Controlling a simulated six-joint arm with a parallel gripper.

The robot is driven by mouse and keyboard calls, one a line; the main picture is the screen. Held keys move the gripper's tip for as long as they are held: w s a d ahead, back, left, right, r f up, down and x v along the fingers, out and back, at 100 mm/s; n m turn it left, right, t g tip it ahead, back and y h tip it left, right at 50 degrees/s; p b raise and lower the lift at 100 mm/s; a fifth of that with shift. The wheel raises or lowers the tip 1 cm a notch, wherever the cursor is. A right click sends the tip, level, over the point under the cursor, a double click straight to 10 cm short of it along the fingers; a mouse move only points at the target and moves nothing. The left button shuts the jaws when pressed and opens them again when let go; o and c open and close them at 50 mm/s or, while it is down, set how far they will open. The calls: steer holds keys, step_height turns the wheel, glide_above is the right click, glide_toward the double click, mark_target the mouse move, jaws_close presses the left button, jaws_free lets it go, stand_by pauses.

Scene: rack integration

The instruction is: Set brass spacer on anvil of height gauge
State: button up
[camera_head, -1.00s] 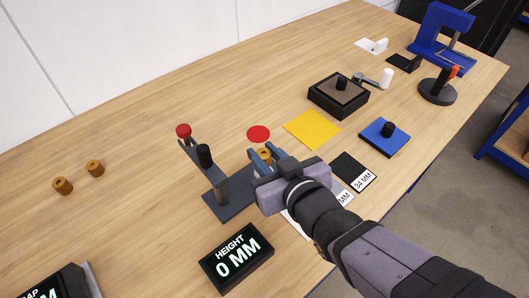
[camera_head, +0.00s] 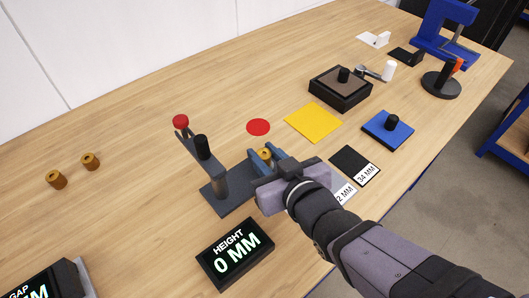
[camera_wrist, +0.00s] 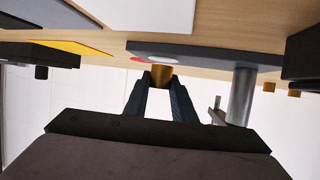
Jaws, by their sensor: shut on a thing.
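The height gauge has a dark grey base (camera_head: 216,199), an upright post, a red knob (camera_head: 181,121) and a black plunger (camera_head: 203,147). My gripper (camera_head: 266,155) is shut on a brass spacer (camera_head: 264,153) at the right end of the base. In the wrist view the spacer (camera_wrist: 161,73) sits between the fingertips (camera_wrist: 160,84), close to the edge of the gauge base (camera_wrist: 215,56). That view is upside down. A pale round spot (camera_wrist: 178,57) shows on the base; I cannot tell whether the spacer touches anything. The gauge's display (camera_head: 235,253) reads 0 MM.
Two more brass spacers (camera_head: 90,162) stand at the left. A red disc (camera_head: 258,127) and a yellow square (camera_head: 313,122) lie behind my gripper. Labelled cards (camera_head: 354,166) and a blue block (camera_head: 387,129) are to the right.

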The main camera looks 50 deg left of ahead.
mark_target(265, 154)
steer(key=shift+f+b, duration=0.3)
steer(key=shift+f, duration=0.15)
stand_by(0.5)
steer(key=o, duration=1.1)
steer(key=shift+o, duration=0.2)
step_height(265, 154, up, 10)
steer(key=p, duration=0.4)
